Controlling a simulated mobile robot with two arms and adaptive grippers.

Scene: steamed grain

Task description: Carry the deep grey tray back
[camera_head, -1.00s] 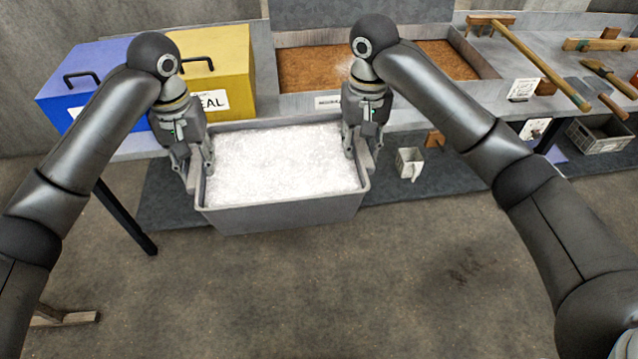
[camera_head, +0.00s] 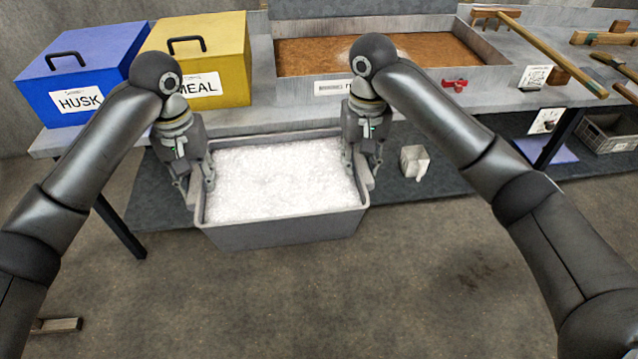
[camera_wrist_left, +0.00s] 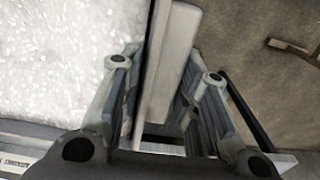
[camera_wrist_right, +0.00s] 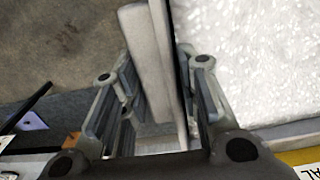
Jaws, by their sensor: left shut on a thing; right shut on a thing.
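The deep grey tray (camera_head: 285,234) is full of white grain (camera_head: 285,178) and is held level in front of the workbench in the head view. My left gripper (camera_head: 200,195) is shut on the tray's left side wall. In the left wrist view its fingers (camera_wrist_left: 160,90) close around the wall and a pale grip block. My right gripper (camera_head: 362,185) is shut on the tray's right side wall, and the right wrist view shows the same hold with its fingers (camera_wrist_right: 155,95). The tray's far rim is partly against the bench edge in the picture; the gap is unclear.
On the bench (camera_head: 245,118) stand a blue husk box (camera_head: 80,75), a yellow meal box (camera_head: 205,60) and a shallow bin of brown material (camera_head: 410,52). Wooden tools (camera_head: 550,50) lie at right. A small white scoop (camera_head: 414,160) sits on the lower shelf. The floor in front is clear.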

